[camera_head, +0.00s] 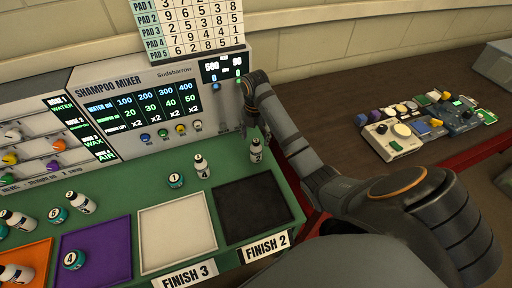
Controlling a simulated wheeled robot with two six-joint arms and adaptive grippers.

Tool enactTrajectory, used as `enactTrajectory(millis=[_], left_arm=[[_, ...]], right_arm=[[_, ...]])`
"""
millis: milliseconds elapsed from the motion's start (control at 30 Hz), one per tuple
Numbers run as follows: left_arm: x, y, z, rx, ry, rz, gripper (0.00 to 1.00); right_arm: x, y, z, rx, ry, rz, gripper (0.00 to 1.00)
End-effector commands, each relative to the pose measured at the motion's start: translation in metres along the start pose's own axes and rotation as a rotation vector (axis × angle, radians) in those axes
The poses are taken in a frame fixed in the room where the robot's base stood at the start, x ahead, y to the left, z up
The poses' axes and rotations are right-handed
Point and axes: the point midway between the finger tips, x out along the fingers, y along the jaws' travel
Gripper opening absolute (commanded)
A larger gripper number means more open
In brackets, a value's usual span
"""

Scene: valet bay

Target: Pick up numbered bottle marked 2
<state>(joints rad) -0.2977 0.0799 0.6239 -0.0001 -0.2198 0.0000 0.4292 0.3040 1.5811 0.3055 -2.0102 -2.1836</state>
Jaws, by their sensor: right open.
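The bottle marked 2 (256,153) is small and white with a dark cap. It stands upright on the green counter behind the black FINISH 2 pad. My right gripper (256,132) is open and points down just above and behind this bottle. Its fingers are small and dark here, and I cannot tell whether they touch the bottle. My left gripper is not in view.
The shampoo mixer panel (150,105) rises behind. The black pad (252,208) and white pad (177,236) are empty. Several bottles and discs are further left.

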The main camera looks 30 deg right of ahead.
Motion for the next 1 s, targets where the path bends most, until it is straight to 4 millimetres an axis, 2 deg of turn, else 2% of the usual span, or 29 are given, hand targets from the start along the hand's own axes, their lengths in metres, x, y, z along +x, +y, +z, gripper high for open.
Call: enactTrajectory(millis=[33,267,367,533,567,667,833,867,1000], left_arm=[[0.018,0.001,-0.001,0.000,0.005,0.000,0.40],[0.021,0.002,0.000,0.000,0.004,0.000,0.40],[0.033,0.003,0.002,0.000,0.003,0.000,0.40],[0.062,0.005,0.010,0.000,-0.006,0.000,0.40],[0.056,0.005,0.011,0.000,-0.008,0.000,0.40],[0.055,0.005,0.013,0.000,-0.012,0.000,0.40],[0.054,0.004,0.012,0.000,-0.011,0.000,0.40],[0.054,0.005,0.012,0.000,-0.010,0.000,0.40],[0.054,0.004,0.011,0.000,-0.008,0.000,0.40]], right_arm=[[0.018,0.000,0.000,0.000,0.000,0.000,0.69],[0.021,0.000,0.001,0.000,0.000,0.000,0.69],[0.032,-0.001,0.001,0.001,-0.001,0.000,0.69],[0.061,-0.003,0.004,0.001,-0.001,-0.001,0.69],[0.061,-0.003,0.004,0.001,0.001,-0.001,0.69],[0.070,-0.002,0.004,0.001,0.000,0.000,0.69],[0.070,-0.002,0.004,0.000,-0.001,0.001,0.69],[0.070,-0.002,0.004,0.000,-0.001,0.001,0.68],[0.070,-0.002,0.004,0.000,0.000,0.001,0.48]])
